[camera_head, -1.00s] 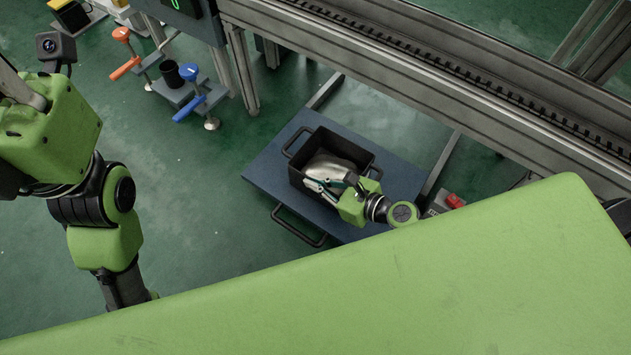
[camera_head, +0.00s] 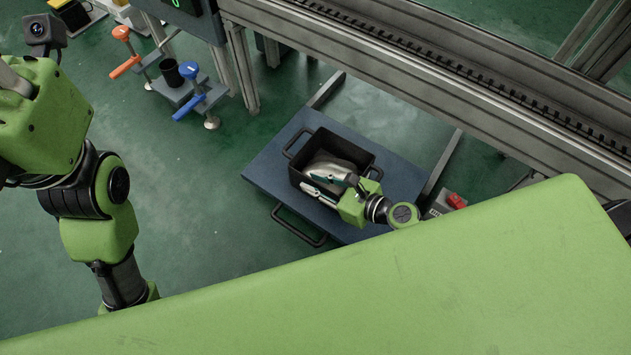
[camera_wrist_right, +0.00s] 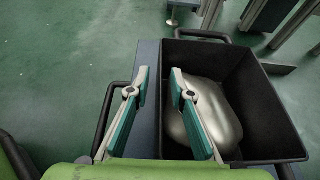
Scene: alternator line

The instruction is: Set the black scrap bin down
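The black scrap bin (camera_head: 362,155) rests on a dark blue platform (camera_head: 268,172) in the head view, with a dull silver rounded part (camera_head: 330,165) inside. The bin also fills the right of the right wrist view (camera_wrist_right: 262,95), with the silver part (camera_wrist_right: 215,118) in it. My right gripper (camera_head: 328,186) is at the bin's near-left wall. In the right wrist view its two fingers (camera_wrist_right: 160,80) stand apart, one outside the wall and one inside over the silver part. No grip on the wall shows. My left arm shows at the left, but its fingers are out of view.
A metal conveyor frame (camera_head: 430,80) runs behind the platform. A stand with orange and blue clamps (camera_head: 190,90) and a black cup (camera_head: 170,72) is at the upper left. A small box with a red button (camera_head: 455,200) is right of the platform. Green floor lies open at left.

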